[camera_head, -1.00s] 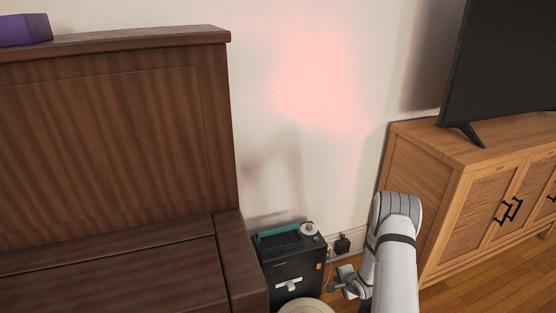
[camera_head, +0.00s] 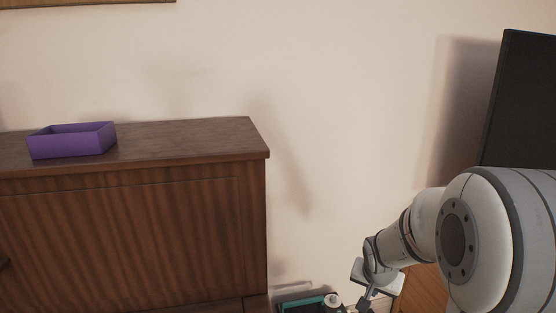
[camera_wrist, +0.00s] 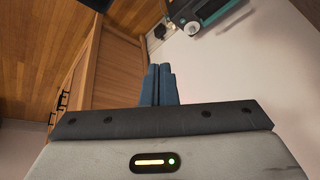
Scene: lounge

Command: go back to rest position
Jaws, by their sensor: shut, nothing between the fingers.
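My arm reaches in from the right edge of the head view. My gripper (camera_head: 364,302) is low in that view, its tips near the bottom edge. In the wrist view my gripper (camera_wrist: 159,72) shows its two blue-grey fingers together, shut with nothing between them. In the head view the gripper appears beside the black bin-like box with a teal top (camera_head: 303,303), which is mostly cut off by the bottom edge. I cannot tell whether they touch. In the wrist view the same box (camera_wrist: 200,14) lies beyond the fingertips, apart from them.
A dark wooden piano-like cabinet (camera_head: 130,230) stands at left with an open purple box (camera_head: 72,142) on top. A black screen (camera_head: 525,100) is at right. The light wood cabinet (camera_wrist: 115,70) shows in the wrist view. The wall (camera_head: 340,90) between is bare.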

